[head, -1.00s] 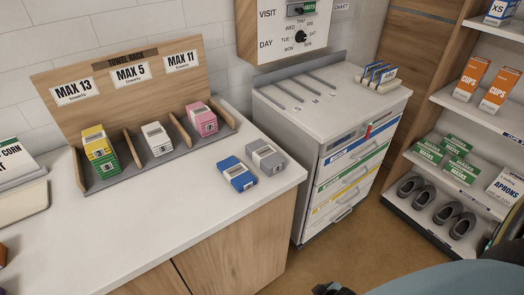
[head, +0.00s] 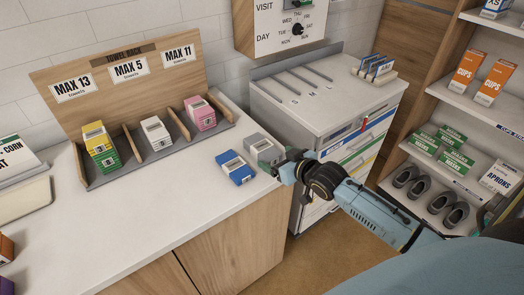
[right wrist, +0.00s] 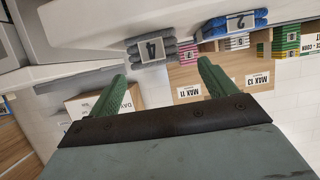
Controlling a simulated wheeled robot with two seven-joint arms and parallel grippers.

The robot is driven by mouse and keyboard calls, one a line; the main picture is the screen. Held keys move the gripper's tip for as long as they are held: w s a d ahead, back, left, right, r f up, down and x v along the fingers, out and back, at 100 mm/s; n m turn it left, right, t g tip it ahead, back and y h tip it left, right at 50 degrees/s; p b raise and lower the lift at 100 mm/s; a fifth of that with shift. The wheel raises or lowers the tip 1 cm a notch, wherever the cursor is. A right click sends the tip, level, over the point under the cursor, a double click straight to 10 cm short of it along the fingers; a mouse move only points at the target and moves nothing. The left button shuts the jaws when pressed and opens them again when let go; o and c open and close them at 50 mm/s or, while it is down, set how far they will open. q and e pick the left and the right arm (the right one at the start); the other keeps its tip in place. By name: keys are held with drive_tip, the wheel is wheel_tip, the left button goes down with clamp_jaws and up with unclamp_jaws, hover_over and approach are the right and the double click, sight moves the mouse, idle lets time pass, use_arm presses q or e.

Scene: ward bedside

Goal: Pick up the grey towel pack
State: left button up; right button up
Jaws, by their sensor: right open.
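The grey towel pack (head: 253,140) lies on the white counter near its right edge, partly hidden by my right gripper in the head view. I cannot tell from these frames whether a finger touches the pack. My left gripper is not in view.
A blue towel pack (head: 235,168) lies just left of the grey one. The wooden towel rack (head: 120,62) holds yellow-green, white and pink packs behind. A drawer cart (head: 310,115) stands right of the counter.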

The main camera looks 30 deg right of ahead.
sight(265, 151)
drive_tip(key=b+x, duration=0.1)
drive_tip(key=x, duration=0.7)
drive_tip(key=shift+d+f, duration=0.15)
drive_tip(key=shift+d, duration=0.05)
drive_tip(key=shift+s, duration=0.1)
drive_tip(key=c, duration=1.1)
